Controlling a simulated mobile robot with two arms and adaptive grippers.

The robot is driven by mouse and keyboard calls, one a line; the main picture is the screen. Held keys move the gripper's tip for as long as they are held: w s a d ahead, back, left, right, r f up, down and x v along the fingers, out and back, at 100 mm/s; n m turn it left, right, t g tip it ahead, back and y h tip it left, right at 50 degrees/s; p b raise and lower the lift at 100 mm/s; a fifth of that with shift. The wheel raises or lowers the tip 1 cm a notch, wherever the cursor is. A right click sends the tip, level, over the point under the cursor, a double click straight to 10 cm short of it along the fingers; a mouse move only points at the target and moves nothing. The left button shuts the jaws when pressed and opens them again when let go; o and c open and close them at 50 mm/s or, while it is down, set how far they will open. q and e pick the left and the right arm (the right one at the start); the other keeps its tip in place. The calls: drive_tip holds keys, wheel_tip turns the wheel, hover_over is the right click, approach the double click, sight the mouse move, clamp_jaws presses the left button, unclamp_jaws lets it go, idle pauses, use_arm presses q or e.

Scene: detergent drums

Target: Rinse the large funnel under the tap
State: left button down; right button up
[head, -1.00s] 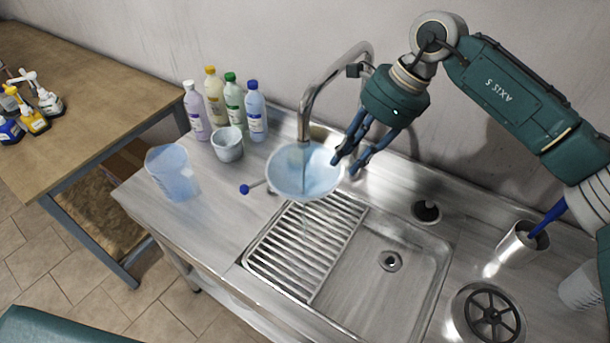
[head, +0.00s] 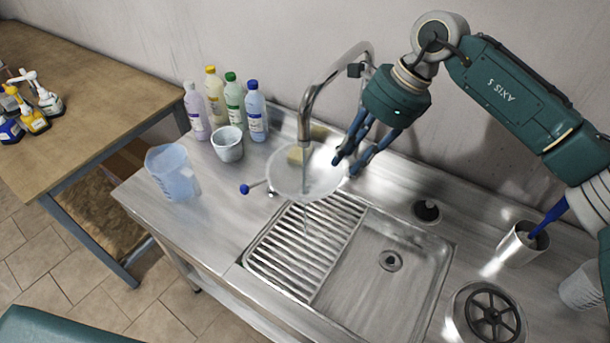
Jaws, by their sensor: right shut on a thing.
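The large funnel (head: 308,182) is a see-through, whitish bowl in the head view. It hangs mouth up under the spout of the curved steel tap (head: 308,108), above the ribbed drainboard. My right gripper (head: 347,166) is shut on the funnel's right rim. A pale streak shows below the funnel; I cannot tell whether it is the stem or running water. A lever with a blue knob (head: 245,188) sticks out to the funnel's left. My left gripper is not in view.
Several bottles (head: 255,112), a small white cup (head: 227,145) and a clear jug (head: 173,174) stand left of the tap. The sink basin (head: 385,285) is empty. A steel cup (head: 522,243) with a blue-handled tool stands at the right.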

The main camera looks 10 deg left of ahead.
drive_tip(key=s+d+b, duration=0.4)
drive_tip(key=s+d, duration=0.1)
drive_tip(key=d, duration=0.7)
drive_tip(key=shift+f, duration=0.1)
idle(2.5)
